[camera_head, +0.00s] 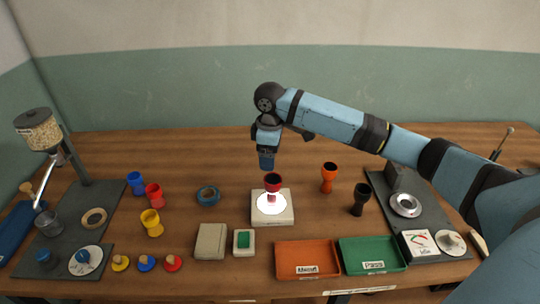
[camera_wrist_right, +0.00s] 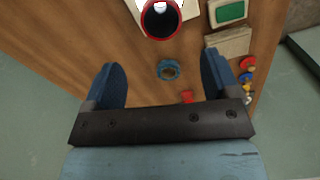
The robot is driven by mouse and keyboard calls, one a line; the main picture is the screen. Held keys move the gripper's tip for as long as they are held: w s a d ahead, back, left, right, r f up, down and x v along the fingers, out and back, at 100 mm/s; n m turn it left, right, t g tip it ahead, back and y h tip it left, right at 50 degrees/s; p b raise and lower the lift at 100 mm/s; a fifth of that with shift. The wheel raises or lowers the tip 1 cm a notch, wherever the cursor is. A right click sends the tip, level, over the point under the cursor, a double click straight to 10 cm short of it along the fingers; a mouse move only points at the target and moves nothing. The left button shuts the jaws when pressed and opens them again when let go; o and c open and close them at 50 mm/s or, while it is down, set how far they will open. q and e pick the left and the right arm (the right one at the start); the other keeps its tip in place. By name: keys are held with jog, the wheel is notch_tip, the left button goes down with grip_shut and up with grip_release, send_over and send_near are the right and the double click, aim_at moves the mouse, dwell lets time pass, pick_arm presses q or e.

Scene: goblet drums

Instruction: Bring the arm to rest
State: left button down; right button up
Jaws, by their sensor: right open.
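My right arm reaches in from the right, and its gripper (camera_head: 267,160) points down just above and behind a dark red goblet drum (camera_head: 272,182). The drum stands upright on the lit white plate of a cream box (camera_head: 287,215). In the right wrist view my gripper (camera_wrist_right: 160,70) has its two blue fingers apart with nothing held between them. The drum's dark mouth (camera_wrist_right: 161,20) shows beyond the fingers at the top of that view, apart from them. My left gripper is not in view.
An orange goblet (camera_head: 328,178) and a black goblet (camera_head: 360,199) stand right of the box. Orange (camera_head: 308,273) and green (camera_head: 375,268) trays lie in front. Blue, red and yellow drums (camera_head: 151,222) stand left, near a blue ring (camera_head: 208,195). A grain dispenser (camera_head: 40,130) stands far left.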

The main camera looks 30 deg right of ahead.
jog(key=s+a+f+t+y, duration=0.2)
jog(key=s+a+f, duration=1)
jog(key=s+a, duration=0.25)
jog(key=s+d+m+t+h, duration=0.15)
jog(key=s+m, duration=0.25)
jog(key=s, duration=0.5)
jog(key=s+d+m, duration=0.3)
jog(key=s, duration=0.7)
jog(key=w+a+f+t+y+p, duration=0.2)
jog(key=w+a+t+p, duration=0.4)
jog(key=p, duration=0.5)
jog(key=shift+a+f+n+t+y, duration=0.3)
jog(key=shift+f+n+t+y, duration=0.1)
jog(key=shift+f+t, duration=0.3)
